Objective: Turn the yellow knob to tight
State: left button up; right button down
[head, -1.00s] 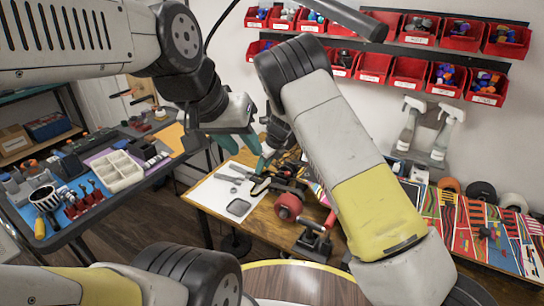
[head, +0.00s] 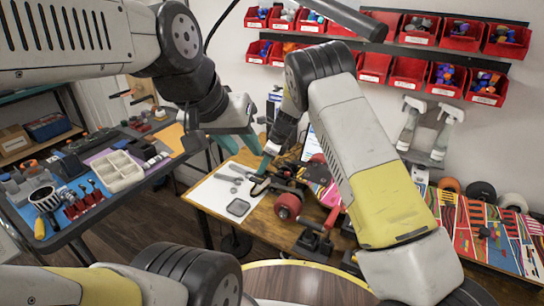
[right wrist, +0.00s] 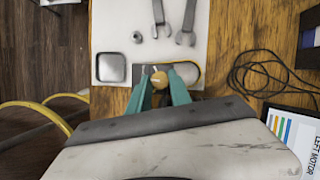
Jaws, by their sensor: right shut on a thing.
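The yellow knob (right wrist: 159,81) shows in the right wrist view, on a dark plate at the edge of a white mat (right wrist: 118,20). My right gripper (right wrist: 160,86) has its teal fingers closed on either side of the knob. In the head view my right gripper (head: 264,166) reaches down to the dark tool-like assembly (head: 265,186) on the wooden table, and the knob is hidden there. My left gripper (head: 240,143) hangs above and left of it, its teal fingers apart and empty. I cannot read any tight mark.
Wrenches (right wrist: 188,22) and a small square tray (right wrist: 111,67) lie on the mat. A red-wheeled part (head: 288,206) and dark stands (head: 315,240) are close by. A side table (head: 88,195) with tools stands left. Red bins (head: 410,75) hang on the wall. A cable (right wrist: 262,72) lies right.

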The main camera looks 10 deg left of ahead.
jog(key=n, duration=0.1)
jog(key=n+g, duration=0.1)
jog(key=n, duration=0.2)
jog(key=shift+w+n+g, duration=0.25)
jog(key=shift+n+g, duration=0.05)
jog(key=shift+g, duration=0.1)
jog(key=n+g+h, duration=0.1)
jog(key=n, duration=0.3)
jog(key=shift+w+a, duration=0.1)
jog(key=shift+n+g, duration=0.3)
jog(key=c, duration=1.2)
grip_release()
jog(key=shift+r, duration=0.1)
jog(key=v, duration=0.7)
jog(key=shift+r, duration=0.3)
